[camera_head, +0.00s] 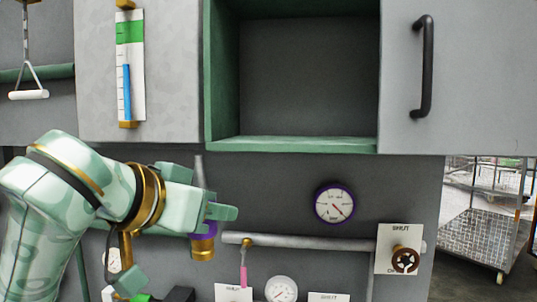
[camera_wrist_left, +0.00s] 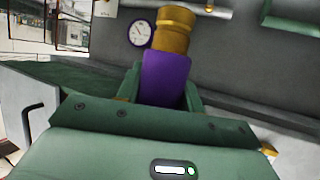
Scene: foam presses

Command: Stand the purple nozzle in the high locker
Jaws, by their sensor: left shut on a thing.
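The purple nozzle (camera_head: 203,248) has a gold lower end, a purple band and a thin grey tip pointing up. It is roughly upright in the head view. My left gripper (camera_head: 218,208) is shut around its middle and partly hides it. In the left wrist view the nozzle (camera_wrist_left: 166,75) shows purple between the fingers of my left gripper (camera_wrist_left: 165,95), with its gold end beyond them. The high locker (camera_head: 290,144) is an open, empty green-framed compartment, above and to the right of the gripper. My right gripper is not in view.
A closed grey door with a black handle (camera_head: 424,66) is right of the locker. Below are a purple-rimmed gauge (camera_head: 335,203), a horizontal pipe (camera_head: 310,242) and a valve wheel (camera_head: 405,260). A level gauge (camera_head: 130,65) hangs left. A wire cart (camera_head: 490,240) stands far right.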

